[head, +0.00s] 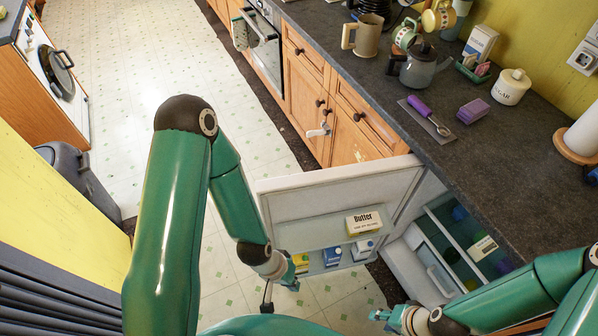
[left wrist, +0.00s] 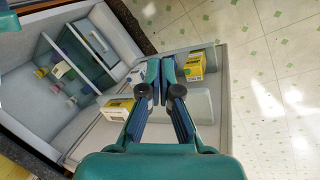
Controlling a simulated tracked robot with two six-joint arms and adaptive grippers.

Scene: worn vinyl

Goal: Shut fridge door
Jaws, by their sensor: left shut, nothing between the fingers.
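The fridge door (head: 290,203) stands open from the counter, its white inner side and shelves facing me. The fridge interior (head: 425,262) shows to its right under the worktop, and at the upper left in the left wrist view (left wrist: 50,105). My left gripper (head: 292,280) is low in front of the door's inner side. In the left wrist view my left gripper's fingers (left wrist: 157,80) are shut and empty, over the door shelf between packets; contact with the door cannot be told. My right gripper (head: 380,316) is at the bottom right, near the fridge opening; its fingers are too small to judge.
The door shelves hold a butter box (head: 363,223), a blue-and-white carton (head: 333,255) and other packets. Wooden cabinets (head: 345,130) and the dark worktop (head: 440,150) lie beyond. A grey bin (head: 80,178) stands at the left. The pale floor (head: 130,70) is clear behind the door.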

